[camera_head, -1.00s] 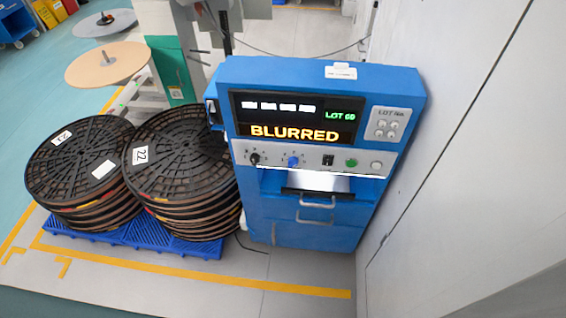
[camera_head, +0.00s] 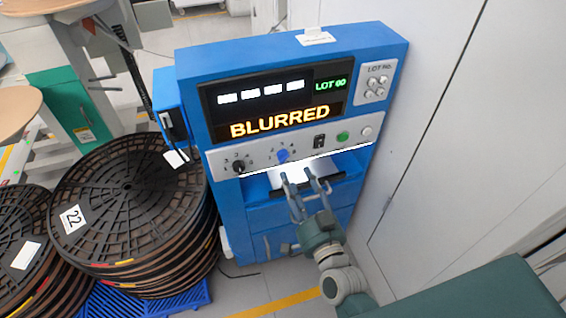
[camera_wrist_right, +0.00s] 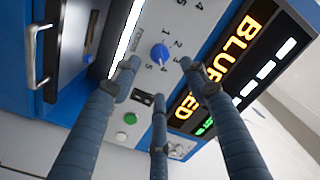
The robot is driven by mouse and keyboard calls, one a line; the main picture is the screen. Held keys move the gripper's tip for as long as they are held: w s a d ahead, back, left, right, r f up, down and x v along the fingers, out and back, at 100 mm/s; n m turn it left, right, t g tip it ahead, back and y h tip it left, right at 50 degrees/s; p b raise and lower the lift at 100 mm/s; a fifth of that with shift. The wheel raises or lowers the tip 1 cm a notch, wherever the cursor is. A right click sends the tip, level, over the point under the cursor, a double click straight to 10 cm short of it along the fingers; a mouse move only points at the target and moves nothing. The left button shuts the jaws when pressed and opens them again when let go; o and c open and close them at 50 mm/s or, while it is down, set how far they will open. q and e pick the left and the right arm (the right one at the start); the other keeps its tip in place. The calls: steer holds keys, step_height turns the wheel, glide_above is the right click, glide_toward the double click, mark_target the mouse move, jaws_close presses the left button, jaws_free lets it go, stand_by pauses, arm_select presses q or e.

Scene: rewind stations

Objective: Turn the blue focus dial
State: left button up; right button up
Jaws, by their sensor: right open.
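The blue focus dial (camera_head: 283,156) sits on the white control strip of the blue machine (camera_head: 192,95), under a display that reads BLURRED. The dial also shows in the right wrist view (camera_wrist_right: 160,52), with numbers around it. My right gripper (camera_head: 307,180) is open, just below and a little right of the dial in the head view. In the right wrist view its spread fingers (camera_wrist_right: 157,75) point toward the panel, with the dial between and beyond their tips. The fingers appear apart from the dial. My left gripper is not in view.
A black dial (camera_head: 239,166) is left of the blue one; a black switch (camera_head: 319,141), a green button (camera_head: 343,136) and a white button (camera_head: 366,131) are right. A drawer handle (camera_wrist_right: 38,55) is nearby. Stacked black reels (camera_head: 130,205) stand left; a pale wall (camera_head: 440,130) is close right.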

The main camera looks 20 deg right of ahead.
mark_target(286, 160)
steer(key=w, duration=0.6)
steer(key=shift+w+a, duration=0.2)
steer(key=shift+a, duration=0.05)
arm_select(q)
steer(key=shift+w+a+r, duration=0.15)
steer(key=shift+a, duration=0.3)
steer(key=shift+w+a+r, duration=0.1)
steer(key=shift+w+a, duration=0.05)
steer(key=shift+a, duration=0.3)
arm_select(e)
steer(key=shift+w+f, duration=0.1)
steer(key=shift+w, duration=0.55)
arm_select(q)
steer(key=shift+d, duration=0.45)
arm_select(e)
jaws_close()
arm_select(q)
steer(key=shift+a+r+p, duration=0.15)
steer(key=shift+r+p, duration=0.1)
steer(key=shift+p, duration=0.2)
arm_select(e)
steer(key=shift+n, duration=0.3)
